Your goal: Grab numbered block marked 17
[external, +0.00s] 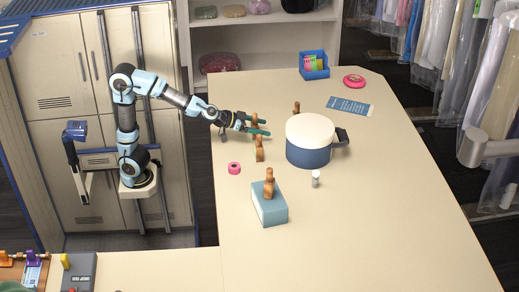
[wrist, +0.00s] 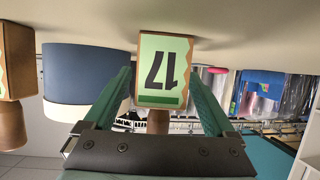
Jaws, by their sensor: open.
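The block marked 17 (wrist: 163,70) shows upside down in the wrist view, with a pale green face, wooden wavy sides and a brown knob. It stands upright on the table, centred between the tips of my gripper (wrist: 159,72). In the external view my gripper (external: 264,124) is open low over the table's left part. A brown knob (external: 254,117) shows between its fingers, probably this block's; its number is not readable there.
Another wooden block (external: 259,150) stands close beside the gripper, also at the left in the wrist view (wrist: 14,60). A further block (external: 296,107) stands beyond. A blue-and-white pot (external: 308,152) is to the right. A block (external: 269,186) stands on a blue box (external: 270,208).

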